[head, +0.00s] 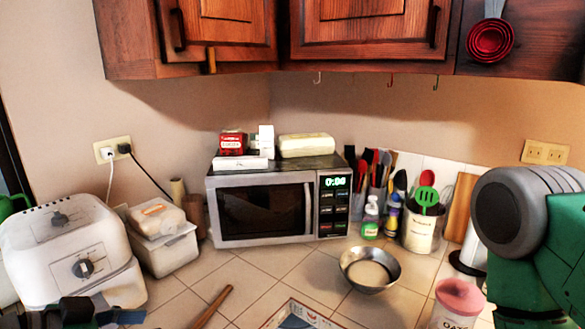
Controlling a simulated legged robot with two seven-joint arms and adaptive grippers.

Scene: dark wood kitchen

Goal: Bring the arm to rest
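Part of my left gripper (98,315) shows at the bottom left edge, in front of the white toaster-like appliance. It is dark with green pieces and mostly cut off, so I cannot tell whether it is open or shut. My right arm (535,225) stands raised at the right edge, a large grey round joint with green links. The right gripper is not in view.
A white appliance (70,245) stands left, a microwave (265,208) at the back. A metal bowl (385,280), utensil crock (421,235) and pink-lidded jar (460,298) are near my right arm. A wooden stick (212,306) lies in front. Cabinets (375,35) hang above.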

